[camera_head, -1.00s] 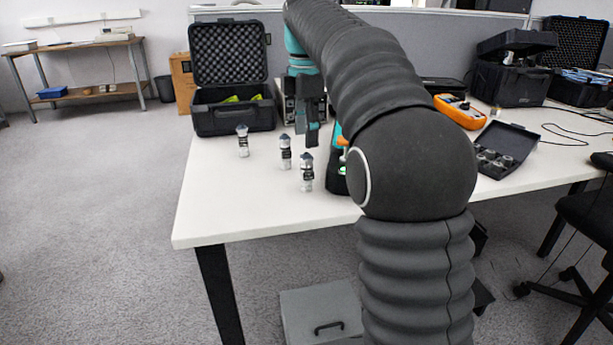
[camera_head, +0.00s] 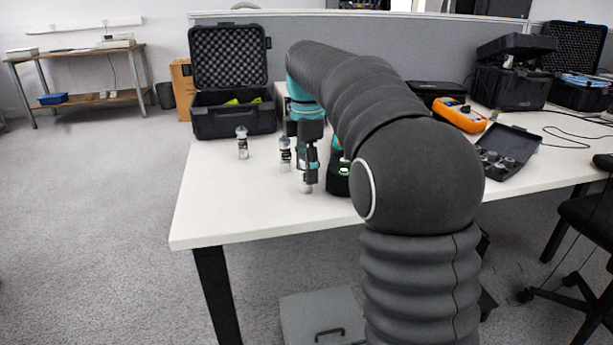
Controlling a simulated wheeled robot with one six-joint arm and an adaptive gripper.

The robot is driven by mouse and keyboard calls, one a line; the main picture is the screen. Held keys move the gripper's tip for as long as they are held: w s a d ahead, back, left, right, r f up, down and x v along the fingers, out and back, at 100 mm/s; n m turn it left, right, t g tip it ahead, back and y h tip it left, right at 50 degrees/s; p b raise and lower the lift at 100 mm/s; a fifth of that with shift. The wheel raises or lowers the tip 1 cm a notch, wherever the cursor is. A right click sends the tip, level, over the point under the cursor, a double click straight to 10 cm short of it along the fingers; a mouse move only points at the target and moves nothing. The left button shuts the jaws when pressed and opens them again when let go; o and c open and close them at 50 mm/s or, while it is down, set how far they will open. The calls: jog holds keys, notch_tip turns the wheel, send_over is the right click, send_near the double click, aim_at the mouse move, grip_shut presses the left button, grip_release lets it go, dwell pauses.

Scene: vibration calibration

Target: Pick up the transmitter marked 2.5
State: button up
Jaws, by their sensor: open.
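Three small silver-and-dark transmitters stand upright on the white table (camera_head: 225,215). One transmitter (camera_head: 242,145) is at the left and another (camera_head: 285,155) is in the middle. The nearest transmitter (camera_head: 306,187) is mostly hidden behind my gripper; only its lower part shows. The markings are too small to read, so I cannot tell which one is 2.5. My gripper (camera_head: 308,172) points down at the nearest transmitter, with its fingers at that transmitter's upper part. It is open. I cannot tell whether the fingers touch the transmitter.
An open black foam-lined case (camera_head: 232,115) stands behind the transmitters. A dark device with a green light (camera_head: 341,180) stands just right of my gripper. An orange meter (camera_head: 459,114) and an open box of parts (camera_head: 506,152) lie farther right. The table's front left is clear.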

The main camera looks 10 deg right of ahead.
jog(key=shift+c, duration=0.5)
grip_shut()
jog(key=shift+r, duration=0.1)
jog(key=shift+r, duration=0.6)
notch_tip(320, 180, up, 3)
jog(key=shift+f+p, duration=0.1)
jog(key=shift+p, duration=0.4)
jog(key=s+d+r+p, duration=0.1)
jog(key=s+d+r, duration=0.7)
jog(key=r, duration=0.3)
jog(key=shift+s+p, duration=0.2)
jog(key=shift+p, duration=0.15)
